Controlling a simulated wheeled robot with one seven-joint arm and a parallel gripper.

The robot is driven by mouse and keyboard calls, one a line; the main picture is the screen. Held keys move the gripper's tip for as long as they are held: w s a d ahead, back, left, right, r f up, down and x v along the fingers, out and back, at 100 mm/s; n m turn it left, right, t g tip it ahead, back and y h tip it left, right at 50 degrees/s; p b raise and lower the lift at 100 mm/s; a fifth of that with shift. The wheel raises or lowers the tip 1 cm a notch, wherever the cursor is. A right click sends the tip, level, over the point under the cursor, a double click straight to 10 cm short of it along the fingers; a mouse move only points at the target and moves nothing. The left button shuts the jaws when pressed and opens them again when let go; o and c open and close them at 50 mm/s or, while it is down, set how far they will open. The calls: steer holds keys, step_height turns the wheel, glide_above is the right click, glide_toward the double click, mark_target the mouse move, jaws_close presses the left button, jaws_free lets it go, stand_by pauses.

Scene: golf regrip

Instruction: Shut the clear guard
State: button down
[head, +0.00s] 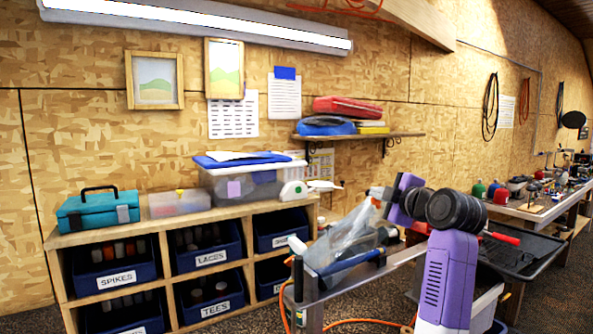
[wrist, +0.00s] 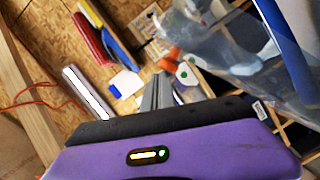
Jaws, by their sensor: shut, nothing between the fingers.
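The clear guard (head: 347,240) is a see-through panel on a bench frame in the middle right of the head view. It stands raised and tilted, its upper end near my gripper (head: 375,193). In the wrist view the clear guard (wrist: 225,42) fills the upper right, with an orange part (wrist: 172,60) by its left edge. My gripper (wrist: 158,90) is shut and empty, its grey fingertips close to the orange part. I cannot tell whether they touch it. My purple wrist hides some of the area behind it.
A metal bench frame (head: 318,292) with a blue bar (head: 350,262) lies under the guard. A black tray (head: 520,252) is to the right. A wooden cubby shelf (head: 160,230) with labelled bins stands at left. An orange cord (head: 365,322) runs along the floor.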

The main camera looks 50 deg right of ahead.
mark_target(391, 225)
steer(key=d+f+m, duration=0.1)
steer(key=f, duration=0.2)
steer(key=s+d+f+m+y+b, duration=0.1)
steer(key=d+f, duration=0.1)
steer(key=f, duration=0.1)
steer(key=d+f+m, duration=0.1)
steer(key=f+m, duration=0.1)
steer(key=f, duration=0.1)
steer(key=shift+s+d+f+y+b, duration=0.15)
steer(key=shift+d+f+y+b, duration=0.15)
steer(key=shift+y+b, duration=0.1)
steer(key=shift+d+f+m, duration=0.15)
steer(key=shift+f+m, duration=0.15)
steer(key=shift+f, duration=0.6)
